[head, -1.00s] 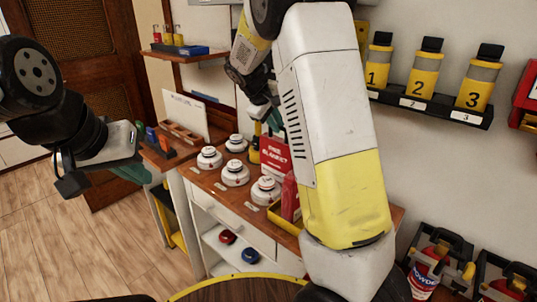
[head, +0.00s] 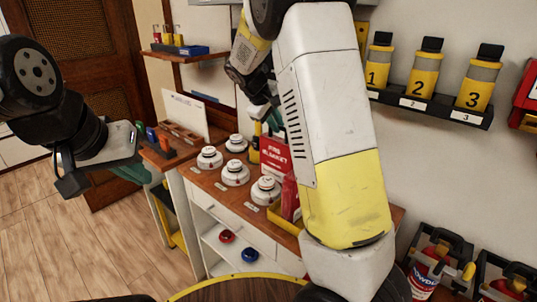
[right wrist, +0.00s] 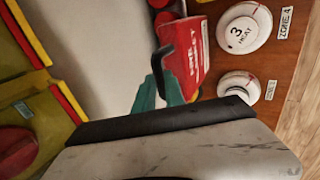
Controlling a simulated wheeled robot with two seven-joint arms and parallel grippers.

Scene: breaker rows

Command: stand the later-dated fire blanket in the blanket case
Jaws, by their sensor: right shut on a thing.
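A red fire blanket pack (head: 275,153) with white lettering is over the back of the wooden counter in the head view. My right gripper (right wrist: 168,88) is shut on this fire blanket, which shows in the right wrist view (right wrist: 186,58). Its green fingertips are at the pack's edge. Another red pack (head: 290,197) is at the yellow case (head: 282,222) on the counter, partly hidden by my right arm. I cannot read a date on either pack. My left gripper (head: 105,178) is off to the left, apart from the counter; its jaw gap is unclear.
Several white round detectors (head: 235,173) stand on the counter left of the yellow case. A coloured breaker row (head: 160,140) and a white board (head: 186,112) stand further left. Numbered yellow bottles (head: 422,72) are on a wall shelf at right.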

